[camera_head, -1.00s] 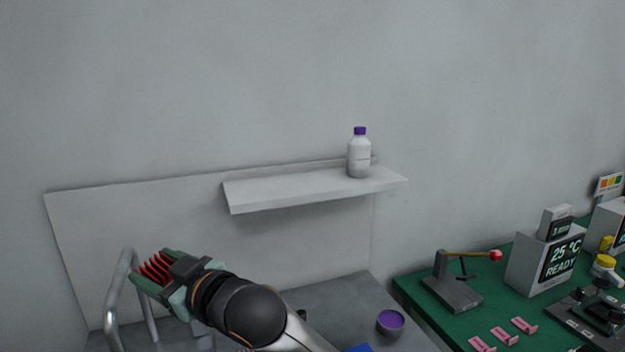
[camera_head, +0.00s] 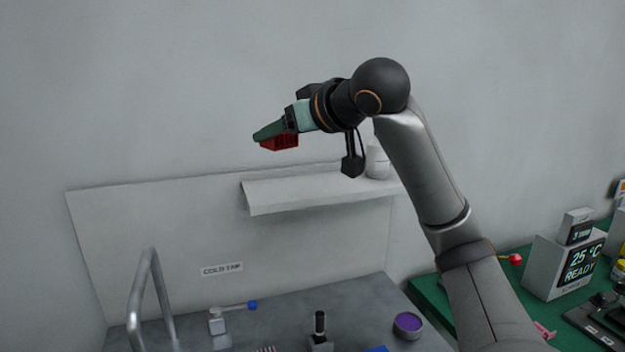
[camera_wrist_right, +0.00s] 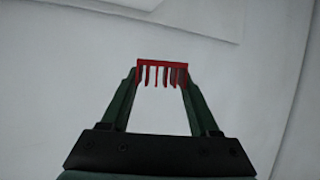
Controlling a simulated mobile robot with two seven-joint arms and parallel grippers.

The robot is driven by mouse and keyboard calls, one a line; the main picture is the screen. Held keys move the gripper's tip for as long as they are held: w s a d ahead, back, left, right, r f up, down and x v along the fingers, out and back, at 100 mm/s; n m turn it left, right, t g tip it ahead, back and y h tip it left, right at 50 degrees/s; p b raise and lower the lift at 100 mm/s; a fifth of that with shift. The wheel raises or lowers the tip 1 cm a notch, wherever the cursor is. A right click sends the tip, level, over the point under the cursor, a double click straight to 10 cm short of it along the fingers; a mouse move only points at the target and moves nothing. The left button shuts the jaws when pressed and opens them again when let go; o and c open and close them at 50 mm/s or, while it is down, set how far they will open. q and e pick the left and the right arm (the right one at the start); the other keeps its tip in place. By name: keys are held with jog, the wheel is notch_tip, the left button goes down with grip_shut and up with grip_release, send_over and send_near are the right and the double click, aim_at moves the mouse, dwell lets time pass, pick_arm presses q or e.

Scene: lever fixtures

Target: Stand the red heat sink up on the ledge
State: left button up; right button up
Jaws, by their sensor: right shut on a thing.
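The red heat sink (camera_head: 281,142) is between the fingers of my right gripper (camera_head: 268,137), which is shut on it. In the right wrist view the heat sink (camera_wrist_right: 162,72) spans between the two green fingertips, with its fins showing as a comb. In the head view it is in the air, above the ledge's height in the picture and near its left end. The ledge (camera_head: 300,192) is a pale shelf on the wall; its left and middle top is bare. My left gripper is not in view.
A white bottle (camera_head: 377,160) stands at the ledge's right end, partly hidden by my right arm. Below are a metal faucet (camera_head: 150,285), a blue-tipped lever (camera_head: 235,309), a purple-topped cup (camera_head: 408,325) and a black-handled fixture (camera_head: 320,330). A grey display box (camera_head: 565,265) stands on the green bench.

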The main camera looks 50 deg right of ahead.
jog(key=w+d+f, duration=0.4)
jog(key=w+d, duration=0.1)
jog(key=w, duration=0.2)
send_over(278, 189)
jog(key=f, duration=0.4)
jog(key=shift+s+a+f, duration=0.25)
jog(key=shift+s+a, duration=0.05)
jog(key=shift+s, duration=0.1)
jog(key=shift+w+d+f, duration=0.1)
jog(key=shift+w+f, duration=0.05)
jog(key=shift+f, duration=0.1)
jog(key=shift+w+d+f, duration=0.1)
jog(key=shift+f, duration=0.8)
jog(key=shift+w+d+f, duration=0.1)
jog(key=shift+f, duration=0.8)
jog(key=shift+f, duration=0.1)
jog(key=o, duration=1.4)
